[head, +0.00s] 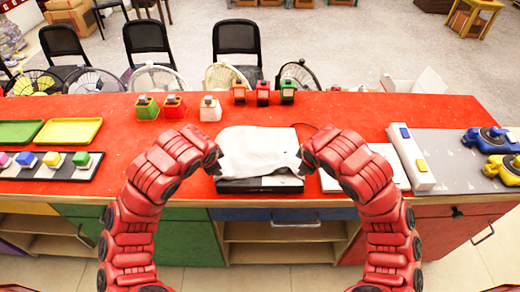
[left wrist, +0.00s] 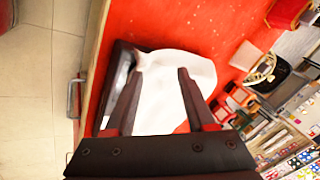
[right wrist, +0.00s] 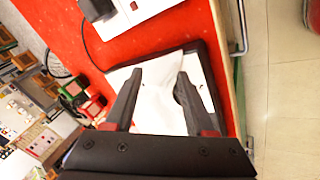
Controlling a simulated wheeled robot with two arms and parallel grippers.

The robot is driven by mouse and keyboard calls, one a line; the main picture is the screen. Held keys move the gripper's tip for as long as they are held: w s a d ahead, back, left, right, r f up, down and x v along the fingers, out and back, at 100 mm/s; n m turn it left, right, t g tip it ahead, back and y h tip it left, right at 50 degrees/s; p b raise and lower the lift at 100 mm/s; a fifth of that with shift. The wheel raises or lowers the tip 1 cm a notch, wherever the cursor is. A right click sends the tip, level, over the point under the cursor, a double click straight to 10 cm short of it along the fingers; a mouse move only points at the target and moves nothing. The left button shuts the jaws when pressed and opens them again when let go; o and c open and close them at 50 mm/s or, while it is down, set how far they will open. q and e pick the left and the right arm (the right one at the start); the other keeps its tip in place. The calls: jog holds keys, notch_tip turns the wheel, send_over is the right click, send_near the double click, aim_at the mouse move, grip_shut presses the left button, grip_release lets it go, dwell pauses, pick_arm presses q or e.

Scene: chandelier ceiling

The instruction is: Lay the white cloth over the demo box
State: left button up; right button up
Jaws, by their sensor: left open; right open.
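The white cloth (head: 258,150) lies draped over the demo box (head: 260,185), which stands on the red tabletop near its front edge. The box's dark front and base show below the cloth, and a white part shows behind its right side. My left gripper (head: 219,168) is at the cloth's left edge; in the left wrist view its open fingers (left wrist: 152,98) are over the cloth (left wrist: 160,105). My right gripper (head: 304,168) is at the right edge; in the right wrist view its open fingers (right wrist: 158,95) are over the cloth (right wrist: 158,105). Contact with the cloth is unclear.
Several small coloured devices (head: 263,93) stand behind the box. A white power strip (head: 411,160) and a grey mat (head: 455,155) lie to the right. Green and yellow trays (head: 68,130) lie to the left. A black cable runs behind the box.

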pick_arm(q)
jog(key=s+v, duration=0.1)
jog(key=v, duration=0.8)
jog(key=shift+f, duration=0.3)
pick_arm(e)
jog(key=s+v, duration=0.1)
jog(key=v, duration=0.8)
jog(key=shift+f, duration=0.3)
